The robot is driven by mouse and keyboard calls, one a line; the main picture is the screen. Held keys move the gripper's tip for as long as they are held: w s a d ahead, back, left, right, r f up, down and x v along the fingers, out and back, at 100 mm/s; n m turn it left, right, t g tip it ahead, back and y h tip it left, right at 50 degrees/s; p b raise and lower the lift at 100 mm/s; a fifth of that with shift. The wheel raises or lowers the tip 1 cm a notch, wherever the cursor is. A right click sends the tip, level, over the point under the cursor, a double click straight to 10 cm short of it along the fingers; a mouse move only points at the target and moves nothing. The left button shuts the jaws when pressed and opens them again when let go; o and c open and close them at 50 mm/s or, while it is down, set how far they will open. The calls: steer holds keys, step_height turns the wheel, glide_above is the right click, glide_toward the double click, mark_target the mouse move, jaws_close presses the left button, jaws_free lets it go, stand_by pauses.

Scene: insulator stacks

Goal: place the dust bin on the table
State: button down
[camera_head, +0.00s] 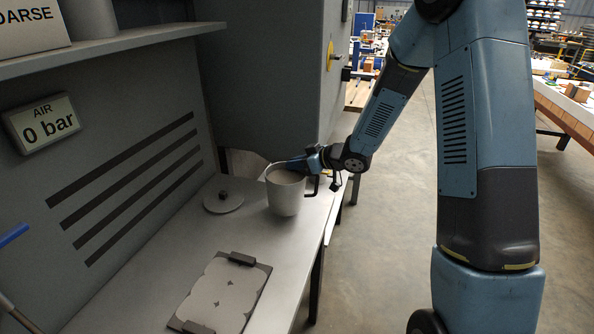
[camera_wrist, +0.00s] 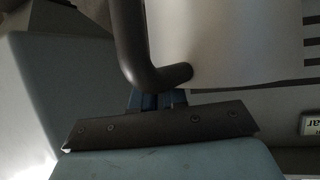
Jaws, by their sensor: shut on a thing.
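The dust bin is a light grey, round, open-topped container (camera_head: 285,194) with a dark handle on its right side. It is upright over the back part of the grey metal table (camera_head: 186,266), near the right edge. I cannot tell whether its base touches the tabletop. My gripper (camera_head: 298,163) is at the bin's rim on the right, shut on the bin. In the wrist view the bin's pale wall (camera_wrist: 225,42) and dark bent handle (camera_wrist: 133,45) fill the upper part, close to the gripper (camera_wrist: 158,101). The exact grip contact is partly hidden.
A round lid with a dark knob (camera_head: 224,202) lies left of the bin. A flat plate with pale discs and dark clips (camera_head: 224,296) lies nearer on the table. A slotted grey panel with a gauge (camera_head: 43,123) and a shelf (camera_head: 100,48) bound the left. Floor is open right of the table.

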steer(key=shift+f, duration=1.2)
steer(key=c, duration=1.1)
jaws_free()
steer(key=shift+c, duration=0.2)
steer(key=shift+d, duration=0.1)
steer(key=s+d+r+m+t+h, duration=0.25)
steer(key=s+d+r+h, duration=0.3)
steer(key=d+r, duration=0.5)
steer(key=s+d+r+m+t+h, duration=0.1)
steer(key=s+d+r+m+h, duration=0.4)
steer(key=d+r, duration=0.6)
steer(key=s+r+m+g, duration=0.3)
steer(key=s+m+g, duration=0.1)
steer(key=s, duration=2)
steer(key=shift+s+a+g, duration=0.2)
steer(key=shift+a+g, duration=0.1)
steer(key=shift+g, duration=0.05)
